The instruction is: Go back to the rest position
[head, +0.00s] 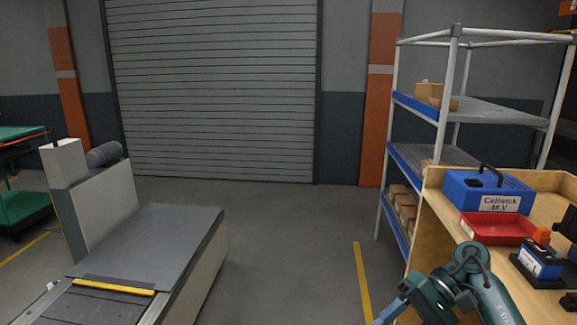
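Part of my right arm (465,275) shows at the bottom right, bent beside the front corner of the wooden workbench (437,225). Its lower end runs down and left to the bottom edge of the picture, and no gripper fingers can be made out there. My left arm and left gripper are out of the picture. The slat conveyor (150,240) stands at the lower left with a bare grey top and a yellow strip (113,286) across it.
On the bench are a blue Cellwick 48 V case (488,190), a red tray (497,228) and a blue-and-black device (540,262). A metal shelf rack (440,155) with boxes stands behind it. Free floor (290,240) lies between conveyor and bench, before a closed roller door (215,90).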

